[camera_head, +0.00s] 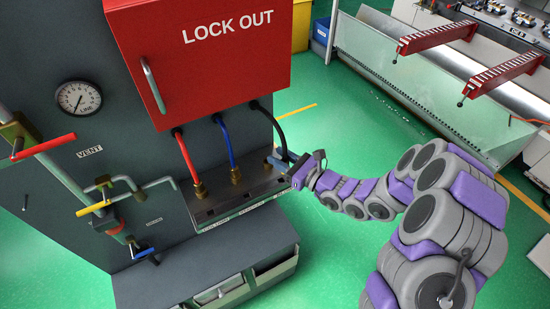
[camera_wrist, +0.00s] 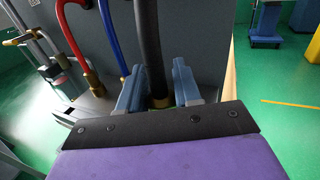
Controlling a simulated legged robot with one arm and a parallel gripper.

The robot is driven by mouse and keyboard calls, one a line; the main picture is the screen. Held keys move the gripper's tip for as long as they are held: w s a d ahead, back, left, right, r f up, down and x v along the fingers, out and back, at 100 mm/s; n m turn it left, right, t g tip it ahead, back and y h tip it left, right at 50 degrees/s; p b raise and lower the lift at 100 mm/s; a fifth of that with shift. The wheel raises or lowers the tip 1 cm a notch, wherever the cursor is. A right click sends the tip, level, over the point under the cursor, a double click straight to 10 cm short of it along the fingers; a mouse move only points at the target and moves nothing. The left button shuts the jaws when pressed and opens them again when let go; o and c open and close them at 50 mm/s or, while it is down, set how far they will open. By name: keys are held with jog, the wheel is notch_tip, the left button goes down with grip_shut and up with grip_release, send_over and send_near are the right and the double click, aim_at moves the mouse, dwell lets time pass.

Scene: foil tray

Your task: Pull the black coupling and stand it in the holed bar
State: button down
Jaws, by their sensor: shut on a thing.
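The black hose (camera_head: 270,119) comes down from the red box to its coupling at the right end of a grey ledge. The fingers and wrist plate hide most of the coupling's lower end. The grey ledge (camera_head: 222,208) has dark holes along its front and looks like the holed bar.
A red hose (camera_head: 186,158) and a blue hose (camera_head: 227,144) stand in brass fittings left of my gripper. The red LOCK OUT box (camera_head: 215,60) overhangs the ledge. Valve pipes (camera_head: 110,195) and a gauge (camera_head: 79,98) are at left.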

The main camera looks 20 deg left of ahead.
jog(key=shift+a+f, duration=0.55)
jog(key=shift+a, duration=0.05)
jog(key=shift+d+f+b, duration=0.2)
jog(key=shift+f+b, duration=0.25)
jog(key=shift+f, duration=0.4)
jog(key=shift+d+f+b, duration=0.2)
jog(key=shift+f+b, duration=0.25)
jog(key=shift+f, duration=0.4)
jog(key=shift+a+f, duration=0.15)
jog(key=shift+f, duration=0.3)
jog(key=shift+a+f, duration=0.15)
jog(key=c, duration=0.7)
grip_release()
